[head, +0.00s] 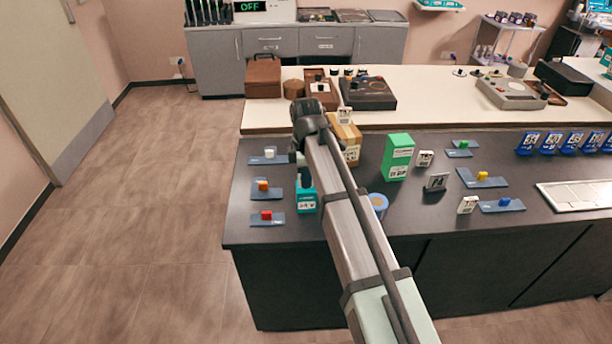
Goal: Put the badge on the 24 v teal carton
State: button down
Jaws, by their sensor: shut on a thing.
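A small teal carton (306,203) with a white label stands near the left end of the dark counter; the label's print is too small to read surely. My gripper (304,182) points down directly over this carton, its fingertips at or just above the top. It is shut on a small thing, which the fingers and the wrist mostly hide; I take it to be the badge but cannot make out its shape. I cannot tell whether the held thing touches the carton.
Blue-grey plates with coloured knobs (266,218) lie left of the teal carton. Blue number cards (549,142) stand at right. My arm hides part of the counter.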

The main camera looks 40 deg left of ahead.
jog(key=c, duration=1.1)
grip_release()
jog(key=shift+o, duration=0.2)
notch_tip(320, 180, up, 12)
jog(key=shift+r, duration=0.15)
